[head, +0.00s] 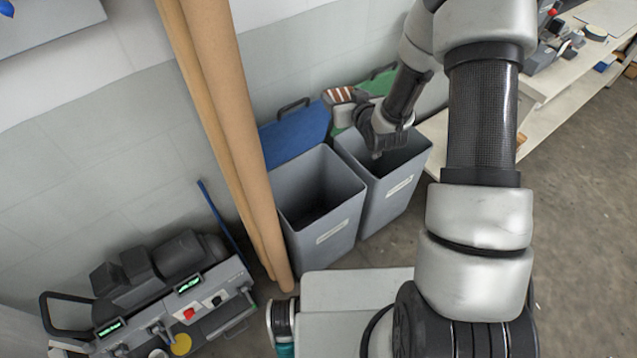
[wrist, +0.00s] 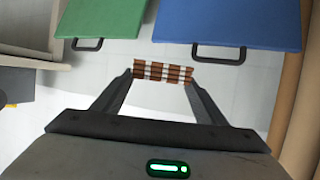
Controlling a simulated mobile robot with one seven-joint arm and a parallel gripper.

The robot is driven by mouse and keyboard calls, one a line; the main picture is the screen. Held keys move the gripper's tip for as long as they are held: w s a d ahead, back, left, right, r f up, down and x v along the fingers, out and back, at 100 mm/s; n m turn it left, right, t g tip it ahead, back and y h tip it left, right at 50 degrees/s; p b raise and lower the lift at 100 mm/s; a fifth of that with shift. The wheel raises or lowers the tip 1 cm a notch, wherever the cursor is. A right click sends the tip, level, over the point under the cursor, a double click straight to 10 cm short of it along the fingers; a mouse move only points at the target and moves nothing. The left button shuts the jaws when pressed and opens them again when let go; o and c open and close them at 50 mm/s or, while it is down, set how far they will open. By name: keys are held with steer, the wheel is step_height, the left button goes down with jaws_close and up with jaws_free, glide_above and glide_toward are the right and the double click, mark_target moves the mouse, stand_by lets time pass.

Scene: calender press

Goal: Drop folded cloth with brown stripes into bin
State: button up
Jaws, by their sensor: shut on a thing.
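The folded cloth with brown stripes (head: 341,95) is brown and white. It also shows in the wrist view (wrist: 162,73), pinched between the two fingertips. My gripper (wrist: 161,77) is shut on it and holds it up near the wall, in front of the raised lids. Two open grey bins stand below: the left bin (head: 338,238) with a blue lid (head: 296,137) and the right bin (head: 399,203) with a green lid (head: 379,83). Each bin has a white label, too small to read. My wrist hangs over the right bin and hides part of its opening.
Tall brown rolls (head: 228,130) stand close to the left bin. A grey machine (head: 165,285) with buttons and green displays is at lower left. A pale shelf unit (head: 560,90) holding tools is at upper right. The floor (head: 585,230) at right is clear.

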steer(key=s+a+f+n+y+b, duration=0.1)
steer(key=f+b, duration=0.3)
steer(key=f, duration=0.7)
steer(key=a+f+n+y+b, duration=0.1)
steer(key=a+f+b, duration=0.2)
steer(key=f, duration=0.9)
steer(key=s+a+f+n+g+y+b, duration=0.1)
steer(key=a+f+b, duration=0.1)
steer(key=f+b, duration=0.5)
step_height(320, 180, down, 4)
steer(key=shift+s+a+f, duration=0.25)
steer(key=shift+s, duration=0.1)
steer(key=o, duration=1.1)
steer(key=shift+o, duration=0.2)
steer(key=p+v, duration=0.3)
steer(key=v, duration=1.4)
steer(key=shift+d+p, duration=0.35)
steer(key=shift+r, duration=0.1)
